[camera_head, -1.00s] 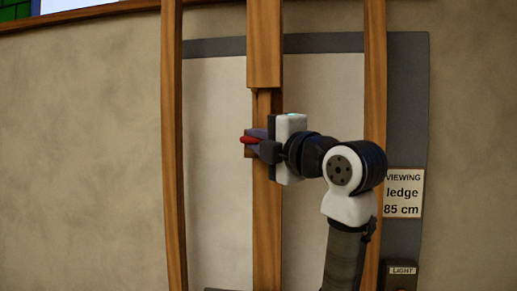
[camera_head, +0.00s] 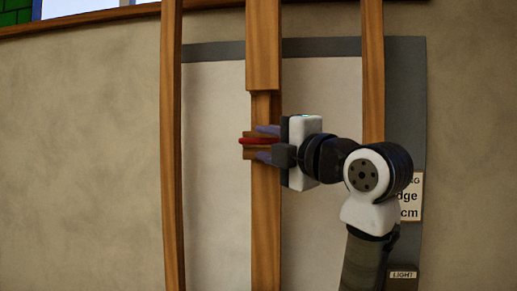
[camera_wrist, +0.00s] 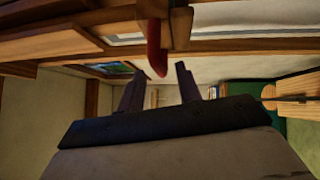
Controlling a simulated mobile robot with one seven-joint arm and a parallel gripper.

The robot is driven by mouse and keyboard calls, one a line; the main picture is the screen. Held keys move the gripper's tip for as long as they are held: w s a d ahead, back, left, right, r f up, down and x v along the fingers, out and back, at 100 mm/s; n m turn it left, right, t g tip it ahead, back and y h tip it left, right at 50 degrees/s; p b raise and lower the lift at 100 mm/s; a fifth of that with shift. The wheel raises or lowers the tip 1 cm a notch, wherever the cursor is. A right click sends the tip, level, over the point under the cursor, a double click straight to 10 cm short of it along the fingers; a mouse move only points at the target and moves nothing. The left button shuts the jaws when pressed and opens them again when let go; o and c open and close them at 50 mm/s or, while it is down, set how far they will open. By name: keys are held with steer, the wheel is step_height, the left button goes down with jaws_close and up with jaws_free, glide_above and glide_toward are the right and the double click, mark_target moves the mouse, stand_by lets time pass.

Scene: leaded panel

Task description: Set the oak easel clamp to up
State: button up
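The oak easel clamp (camera_head: 248,153) is a small wooden block with a red strip (camera_head: 256,141) along it, set across the easel's middle post just below the thicker upper section. The red strip also shows in the wrist view (camera_wrist: 155,50), at the top and just beyond my fingertips. My gripper (camera_head: 262,143) comes in from the right. Its two dark fingers are spread, one above and one below the red strip, and it is open. In the wrist view there is a clear gap between the fingers. Whether either finger touches the clamp cannot be told.
Upright wooden posts stand left (camera_head: 172,150) and right (camera_head: 373,75) of the middle post, before a pale, grey-bordered panel (camera_head: 215,120). A "LIGHT" box (camera_head: 403,277) sits low right, below a sign (camera_head: 415,200) partly hidden by my arm. Bare wall lies left.

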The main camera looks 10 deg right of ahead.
steer(key=b+v, duration=0.3)
steer(key=v, duration=0.7)
steer(key=shift+s, duration=0.2)
steer(key=shift+d+f, duration=0.1)
